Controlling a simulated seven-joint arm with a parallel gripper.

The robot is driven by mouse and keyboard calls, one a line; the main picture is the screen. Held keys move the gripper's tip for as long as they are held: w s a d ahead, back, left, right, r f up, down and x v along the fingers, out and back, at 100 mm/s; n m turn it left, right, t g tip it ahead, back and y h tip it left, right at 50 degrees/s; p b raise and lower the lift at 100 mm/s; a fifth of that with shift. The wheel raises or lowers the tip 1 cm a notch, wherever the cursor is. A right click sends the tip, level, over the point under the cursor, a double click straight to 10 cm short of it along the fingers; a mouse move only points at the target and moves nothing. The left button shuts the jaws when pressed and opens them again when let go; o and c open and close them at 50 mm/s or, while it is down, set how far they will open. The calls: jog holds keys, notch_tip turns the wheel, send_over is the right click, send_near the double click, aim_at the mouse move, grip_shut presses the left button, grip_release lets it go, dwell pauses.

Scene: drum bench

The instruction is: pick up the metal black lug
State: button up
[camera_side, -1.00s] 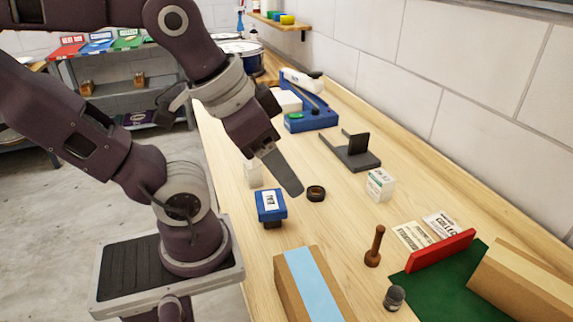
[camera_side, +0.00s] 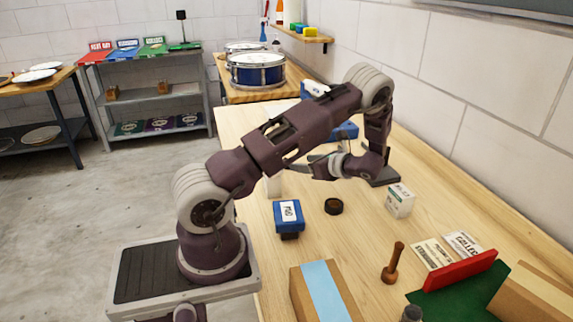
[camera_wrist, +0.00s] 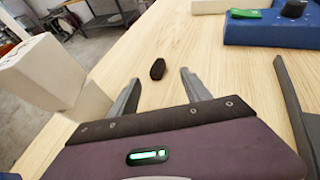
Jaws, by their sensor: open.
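The black lug (camera_wrist: 158,69) is a small dark block lying on the wooden bench in the wrist view. It lies just beyond my gripper (camera_wrist: 160,82), about in line with the gap between the two grey fingers. The fingers are apart and nothing is between them. In the side view my gripper (camera_side: 322,168) is low over the bench, pointing left, partly covered by my arm. I cannot make out the lug there; my arm probably hides it.
A pale block (camera_wrist: 50,75) stands left of the fingers. A blue device (camera_wrist: 270,30) and a dark grey bracket (camera_wrist: 292,100) are to the right.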

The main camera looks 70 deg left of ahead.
jog(key=x, duration=0.7)
jog(key=shift+s, duration=0.35)
jog(key=shift+r, duration=0.1)
grip_shut()
